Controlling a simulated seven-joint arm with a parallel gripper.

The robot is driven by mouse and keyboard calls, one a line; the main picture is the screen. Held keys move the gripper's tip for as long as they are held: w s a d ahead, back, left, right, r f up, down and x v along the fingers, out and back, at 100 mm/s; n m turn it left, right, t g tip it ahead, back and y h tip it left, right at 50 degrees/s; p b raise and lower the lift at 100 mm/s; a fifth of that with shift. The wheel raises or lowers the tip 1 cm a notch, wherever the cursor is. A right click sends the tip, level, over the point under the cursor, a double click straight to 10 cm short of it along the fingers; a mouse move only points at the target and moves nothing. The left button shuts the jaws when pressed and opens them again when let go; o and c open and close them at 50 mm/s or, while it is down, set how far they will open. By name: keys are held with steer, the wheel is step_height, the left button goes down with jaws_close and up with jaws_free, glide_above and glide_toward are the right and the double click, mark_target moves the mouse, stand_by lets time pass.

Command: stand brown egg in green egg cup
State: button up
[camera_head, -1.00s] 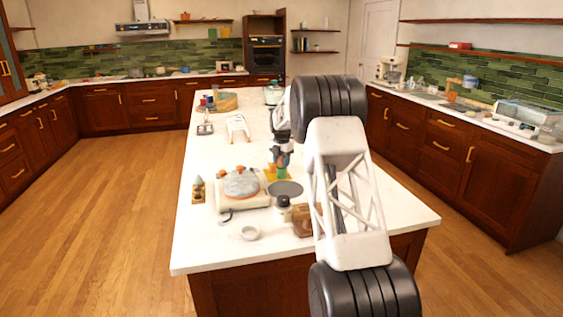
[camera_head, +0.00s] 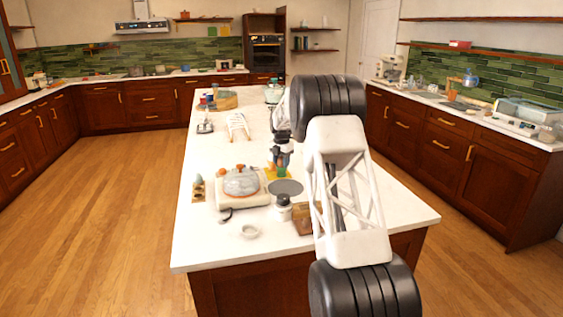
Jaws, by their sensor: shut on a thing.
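My gripper (camera_head: 281,157) is small and dark in the head view, pointing down over the middle of the white island. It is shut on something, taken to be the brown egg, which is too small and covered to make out. A small green thing, likely the green egg cup (camera_head: 282,172), stands just below the fingertips. I cannot tell whether the held thing touches it. My white and black arm hides the island to the right of the gripper.
A white hob with an orange-and-glass pot (camera_head: 240,181) stands left of the gripper. A dark grey round plate (camera_head: 287,188), a dark-lidded jar (camera_head: 284,208), a brown box (camera_head: 304,219) and a white ring (camera_head: 250,231) lie nearer.

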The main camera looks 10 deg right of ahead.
stand_by(0.3)
steer(key=o, duration=1)
steer(key=shift+r, duration=3.95)
